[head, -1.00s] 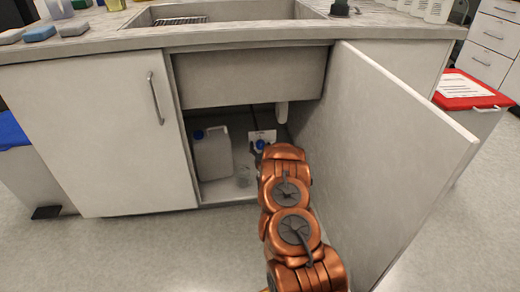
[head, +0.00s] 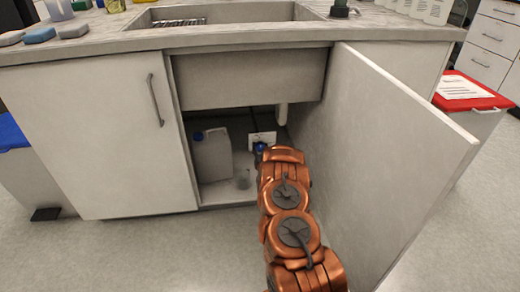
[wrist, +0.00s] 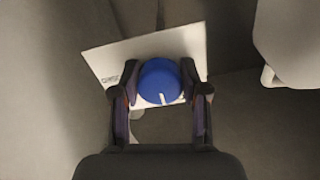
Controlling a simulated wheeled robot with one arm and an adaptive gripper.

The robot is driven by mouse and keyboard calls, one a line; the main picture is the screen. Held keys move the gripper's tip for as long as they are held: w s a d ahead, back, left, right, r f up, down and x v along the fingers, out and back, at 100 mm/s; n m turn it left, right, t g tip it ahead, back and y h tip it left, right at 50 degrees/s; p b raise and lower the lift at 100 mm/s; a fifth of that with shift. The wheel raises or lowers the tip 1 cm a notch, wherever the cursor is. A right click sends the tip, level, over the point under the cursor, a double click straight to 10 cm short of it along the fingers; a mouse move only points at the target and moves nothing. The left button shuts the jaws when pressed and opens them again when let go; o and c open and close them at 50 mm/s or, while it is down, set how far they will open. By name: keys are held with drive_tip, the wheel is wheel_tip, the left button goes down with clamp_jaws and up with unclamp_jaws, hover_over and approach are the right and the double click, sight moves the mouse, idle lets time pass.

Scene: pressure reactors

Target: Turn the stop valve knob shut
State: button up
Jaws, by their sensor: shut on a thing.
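The stop valve knob (wrist: 159,82) is round and blue with a white mark near its lower edge in the wrist view. It sits in front of a white label plate (wrist: 104,62) on the cabinet's back wall. My gripper (wrist: 160,80) has one finger on each side of the knob and is shut on it. In the head view the knob (head: 260,147) shows just beyond my copper-coloured arm, which hides the gripper. The white plate (head: 268,137) shows behind it.
The open cabinet door (head: 385,150) stands close to the right of my arm. A grey jug (head: 212,158) with a blue cap and a small clear vessel (head: 242,180) stand inside to the left. A pale drain pipe (head: 281,114) hangs above right, under the sink.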

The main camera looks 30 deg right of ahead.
drive_tip(key=shift+a+m, duration=0.1)
drive_tip(key=shift+m, duration=0.2)
drive_tip(key=m, duration=0.3)
drive_tip(key=shift+w+r+m+p, duration=0.1)
drive_tip(key=shift+r+m+p, duration=0.05)
drive_tip(key=shift+m+p, duration=0.2)
drive_tip(key=m, duration=0.4)
drive_tip(key=shift+a+m, duration=0.1)
drive_tip(key=shift+m, duration=0.25)
drive_tip(key=m+b, duration=0.1)
drive_tip(key=m, duration=0.4)
drive_tip(key=shift+r+m+b, duration=0.15)
drive_tip(key=shift+m+b, duration=0.55)
drive_tip(key=shift+m, duration=1.2)
drive_tip(key=o, duration=1.2)
drive_tip(key=shift+c, duration=0.2)
